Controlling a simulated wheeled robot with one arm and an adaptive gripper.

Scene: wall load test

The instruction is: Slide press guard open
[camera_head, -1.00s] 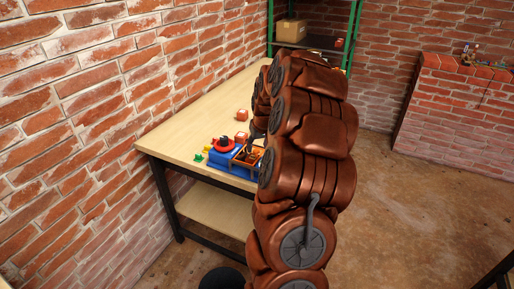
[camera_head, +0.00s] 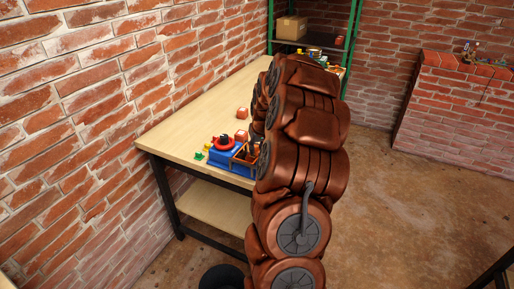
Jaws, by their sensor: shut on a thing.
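The press (camera_head: 226,158) is a blue box at the front edge of the wooden table, with a red round part (camera_head: 222,142) on top. The press guard (camera_head: 238,165) looks like an orange-brown frame at the right side of the blue box. My gripper (camera_head: 251,150) is a small dark shape at the guard, partly hidden by my brown arm. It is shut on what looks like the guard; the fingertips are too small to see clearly. The right end of the press is hidden behind my arm.
The table (camera_head: 185,122) is mostly bare on its left. A small red-orange block (camera_head: 241,113) and another behind the press stand on it. Small green and yellow pieces (camera_head: 199,156) lie left of the press. A green shelf rack with a cardboard box (camera_head: 291,28) stands behind.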

